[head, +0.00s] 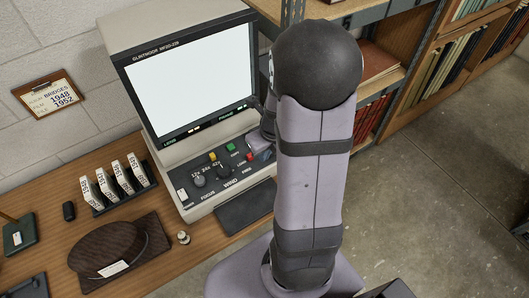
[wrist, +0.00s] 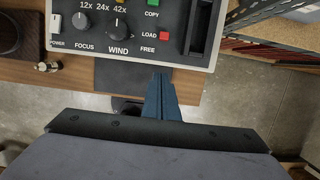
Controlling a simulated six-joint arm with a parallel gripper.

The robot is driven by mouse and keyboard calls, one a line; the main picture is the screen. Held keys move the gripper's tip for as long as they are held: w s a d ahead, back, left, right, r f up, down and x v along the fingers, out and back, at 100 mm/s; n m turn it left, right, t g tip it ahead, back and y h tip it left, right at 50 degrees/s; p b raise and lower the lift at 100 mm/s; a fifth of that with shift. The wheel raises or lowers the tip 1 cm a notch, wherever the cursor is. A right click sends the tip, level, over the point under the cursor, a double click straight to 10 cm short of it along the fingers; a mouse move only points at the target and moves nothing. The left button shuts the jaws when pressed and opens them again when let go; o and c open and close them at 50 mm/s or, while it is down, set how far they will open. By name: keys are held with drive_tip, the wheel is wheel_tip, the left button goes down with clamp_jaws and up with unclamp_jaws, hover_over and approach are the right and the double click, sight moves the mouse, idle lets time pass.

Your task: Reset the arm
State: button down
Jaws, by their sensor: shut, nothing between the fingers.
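The control panel (wrist: 70,30) of a microfilm reader fills the top of the wrist view. A red square (wrist: 165,36) sits beside the word LOAD, with the word FREE below. Right of it is a dark upright slot with a lever-like part (wrist: 196,38); its exact setting is hard to tell. My gripper (wrist: 160,76) is shut and empty, its blue fingers pointing at the panel's front edge, below the LOAD label and apart from the slot. In the head view my arm hides the panel's right end; the reader's screen (head: 190,75) is lit white.
The panel also has a white power switch (wrist: 56,23), a focus knob (wrist: 81,20), a wind knob (wrist: 118,28) and a green copy button (wrist: 152,3). A dark mat (wrist: 110,75) lies before it. A cap (head: 108,248) and boxed reels (head: 118,180) stand left. Shelves (head: 400,85) rise right.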

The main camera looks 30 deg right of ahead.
drive_tip(key=s+a+n+g+y, duration=0.1)
drive_tip(key=s+a+n+g, duration=0.35)
drive_tip(key=n, duration=1.05)
drive_tip(key=s+a+n, duration=0.2)
drive_tip(key=s+n, duration=0.5)
drive_tip(key=n, duration=0.8)
drive_tip(key=w+a+r+n+t+h, duration=0.1)
drive_tip(key=a+r+n, duration=0.4)
drive_tip(key=a+n, duration=0.1)
drive_tip(key=shift+w+a+t, duration=0.25)
drive_tip(key=shift+a+t, duration=0.1)
drive_tip(key=shift+a, duration=0.35)
drive_tip(key=shift+r, duration=0.1)
idle(1.0)
